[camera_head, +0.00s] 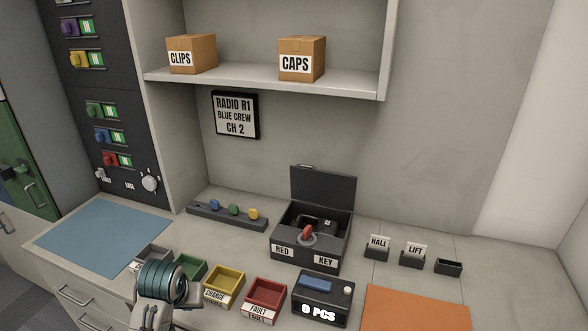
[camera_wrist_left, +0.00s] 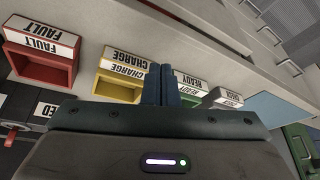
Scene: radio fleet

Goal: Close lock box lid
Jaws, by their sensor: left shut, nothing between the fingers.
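The lock box (camera_head: 310,233) is a dark box on the counter, right of centre in the head view. Its lid (camera_head: 322,189) stands up, open, at the back edge. A red key-like item (camera_head: 307,233) and a dark item are inside, and the front labels read RED and KEY. My left arm shows at the bottom left of the head view, in front of the bins, with its fingertips hidden there. In the left wrist view my left gripper (camera_wrist_left: 162,85) is shut and empty, its fingers close together near the yellow and green bins. My right gripper is not in view.
Yellow (camera_head: 223,287) and red (camera_head: 263,299) bins stand in front of the box, left of a 0 PCS counter (camera_head: 320,297). Small HALL (camera_head: 377,252) and LIFT (camera_head: 412,259) holders stand right. A shelf (camera_head: 270,80) hangs above. A blue mat (camera_head: 103,231) lies left.

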